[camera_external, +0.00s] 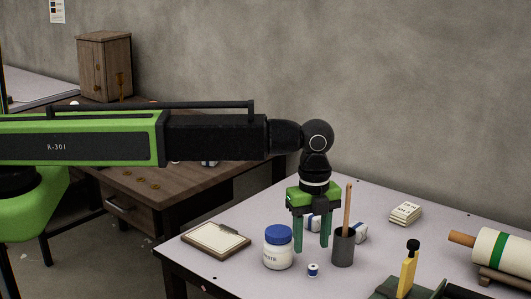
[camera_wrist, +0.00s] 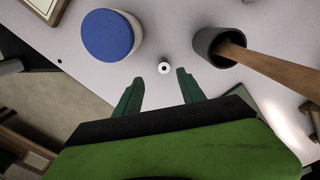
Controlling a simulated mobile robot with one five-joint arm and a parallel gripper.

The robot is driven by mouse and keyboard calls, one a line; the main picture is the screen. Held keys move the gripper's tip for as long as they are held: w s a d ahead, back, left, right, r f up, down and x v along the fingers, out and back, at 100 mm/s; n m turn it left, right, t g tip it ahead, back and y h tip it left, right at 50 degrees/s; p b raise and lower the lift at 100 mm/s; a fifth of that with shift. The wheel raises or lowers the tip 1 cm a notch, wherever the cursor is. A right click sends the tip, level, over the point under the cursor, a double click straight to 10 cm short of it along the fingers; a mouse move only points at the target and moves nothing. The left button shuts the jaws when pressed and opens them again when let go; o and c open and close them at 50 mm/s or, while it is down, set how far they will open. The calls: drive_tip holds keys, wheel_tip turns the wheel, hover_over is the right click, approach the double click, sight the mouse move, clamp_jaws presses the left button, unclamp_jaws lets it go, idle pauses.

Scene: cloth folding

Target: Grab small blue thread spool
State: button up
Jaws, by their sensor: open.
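The small blue thread spool (camera_external: 313,270) stands on the light table near its front edge, between a blue-lidded jar and a dark cup. It is white with a blue band. In the wrist view the spool (camera_wrist: 165,68) shows from above as a small white disc with a dark centre. My gripper (camera_external: 312,248) points down above the table, open and empty. In the wrist view its green fingertips (camera_wrist: 158,80) are apart, and the spool appears beyond them, roughly centred in the gap. I cannot tell the exact height of the fingertips above the table.
The blue-lidded paste jar (camera_external: 278,247) stands left of the spool. The dark cup (camera_external: 343,247) with a wooden handle stands close on the right. A clipboard (camera_external: 216,239) lies at the left. White-and-blue items (camera_external: 360,233) lie behind the cup. A yellow-handled tool (camera_external: 407,275) stands at the front right.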

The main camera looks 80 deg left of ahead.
sight(311, 259)
drive_tip(key=f+b, duration=0.4)
drive_tip(key=f, duration=0.1)
drive_tip(key=f+b, duration=0.2)
drive_tip(key=shift+w+a+f, duration=0.1)
drive_tip(key=shift+w+f, duration=0.1)
drive_tip(key=shift+w, duration=0.2)
drive_tip(key=shift+r, duration=0.2)
drive_tip(key=shift+c, duration=0.5)
clamp_jaws()
